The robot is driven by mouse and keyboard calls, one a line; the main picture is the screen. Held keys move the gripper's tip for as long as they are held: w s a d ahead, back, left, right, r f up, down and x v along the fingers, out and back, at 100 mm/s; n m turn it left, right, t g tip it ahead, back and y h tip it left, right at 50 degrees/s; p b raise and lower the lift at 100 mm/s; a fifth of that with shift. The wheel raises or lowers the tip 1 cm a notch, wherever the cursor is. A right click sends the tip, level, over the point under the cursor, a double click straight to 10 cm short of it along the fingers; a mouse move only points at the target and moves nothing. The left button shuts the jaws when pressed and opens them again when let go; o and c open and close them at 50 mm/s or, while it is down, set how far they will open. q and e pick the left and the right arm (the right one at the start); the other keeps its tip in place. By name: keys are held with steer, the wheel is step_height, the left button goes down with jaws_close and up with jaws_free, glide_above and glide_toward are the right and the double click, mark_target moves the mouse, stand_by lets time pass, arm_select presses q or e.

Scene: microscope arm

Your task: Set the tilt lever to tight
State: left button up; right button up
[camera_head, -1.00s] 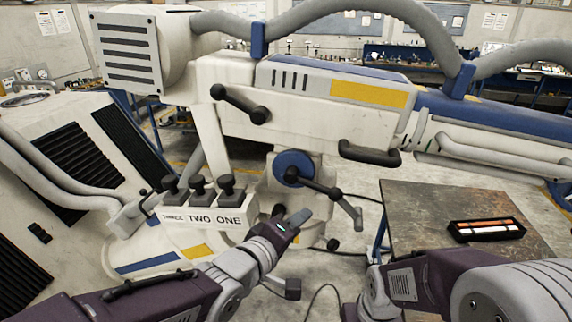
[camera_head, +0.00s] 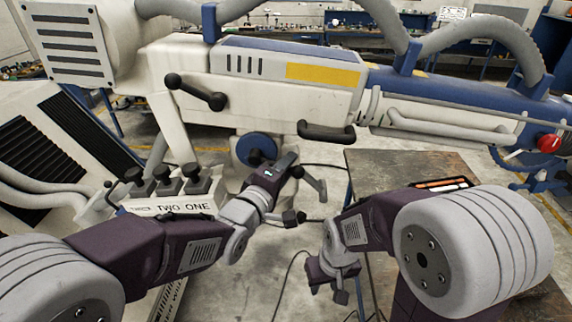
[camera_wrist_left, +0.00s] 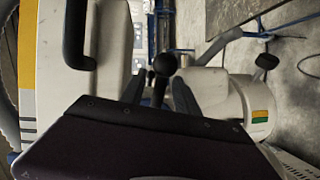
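The microscope arm carries a blue round hub (camera_head: 257,149) with dark levers at its lower joint. A grey-black crank lever (camera_head: 316,184) sticks out to its right. I cannot read any tight mark, nor tell for certain which lever is the tilt lever. My left gripper (camera_head: 286,163) is just in front of the hub and covers part of it. In the left wrist view its fingers (camera_wrist_left: 158,92) stand apart, with a black ball knob (camera_wrist_left: 165,63) showing between and beyond them. Contact is unclear. My right gripper (camera_head: 327,290) hangs low, its tips apart and empty.
A black two-ball lever (camera_head: 196,92) and a black grab handle (camera_head: 326,131) are on the white arm above. Labelled switches (camera_head: 168,184) stand left of my left gripper. A brown table (camera_head: 388,165) with a dark tray is at right. A red knob (camera_head: 549,143) is far right.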

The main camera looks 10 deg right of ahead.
arm_select(q)
jaws_close()
stand_by(1.4)
